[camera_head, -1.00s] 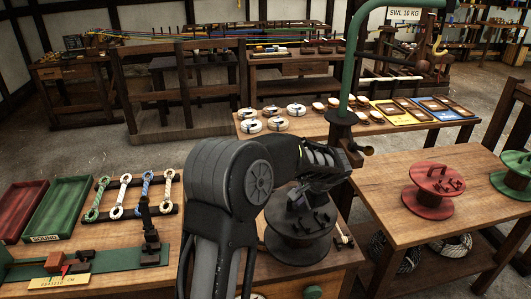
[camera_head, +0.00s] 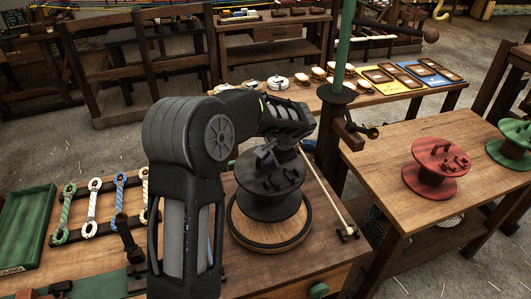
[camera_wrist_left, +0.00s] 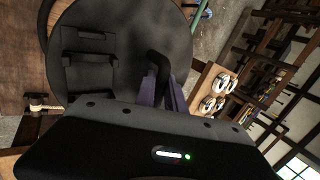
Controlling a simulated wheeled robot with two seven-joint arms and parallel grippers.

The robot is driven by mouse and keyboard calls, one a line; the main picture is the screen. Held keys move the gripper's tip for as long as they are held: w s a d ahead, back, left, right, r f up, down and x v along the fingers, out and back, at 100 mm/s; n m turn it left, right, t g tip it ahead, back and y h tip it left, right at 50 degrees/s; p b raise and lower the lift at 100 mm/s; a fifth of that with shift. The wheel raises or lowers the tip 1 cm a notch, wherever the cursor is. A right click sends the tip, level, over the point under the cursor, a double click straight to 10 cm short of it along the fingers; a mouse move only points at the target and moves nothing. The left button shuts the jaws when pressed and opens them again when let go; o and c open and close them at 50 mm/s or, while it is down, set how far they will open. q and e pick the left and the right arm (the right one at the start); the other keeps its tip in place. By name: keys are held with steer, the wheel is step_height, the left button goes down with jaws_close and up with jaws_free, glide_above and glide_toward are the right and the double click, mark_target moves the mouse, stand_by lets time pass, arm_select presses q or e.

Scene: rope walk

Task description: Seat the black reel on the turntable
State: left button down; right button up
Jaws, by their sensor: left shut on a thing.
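The black reel (camera_head: 268,207) is upright over the round wooden turntable (camera_head: 270,243) on the near bench. Its lower flange looks roughly centred on the wooden disc; I cannot tell whether it touches. My left gripper (camera_head: 268,154) comes down on the reel's top from behind my dark arm and is shut on its handle. In the left wrist view, the fingers (camera_wrist_left: 163,88) close on the black handle, and the reel's dark top flange (camera_wrist_left: 130,35) fills the upper left. My right gripper is not in view.
A green post (camera_head: 345,45) with a dark bracket stands just behind right of the turntable. A red reel (camera_head: 436,168) and a green reel (camera_head: 515,140) stand on the right bench. Rope samples (camera_head: 92,205) lie left.

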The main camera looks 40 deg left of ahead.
mark_target(268, 165)
arm_select(q)
steer(key=shift+a+f, duration=0.1)
steer(key=shift+f, duration=0.05)
steer(key=shift+f+b, duration=1.25)
steer(key=shift+f, duration=0.35)
steer(key=shift+f+b, duration=1.75)
steer(key=shift+f, duration=0.25)
steer(key=c, duration=1.3)
jaws_free()
steer(key=shift+f, duration=0.1)
steer(key=shift+r+p, duration=1.95)
steer(key=shift+r, duration=1.6)
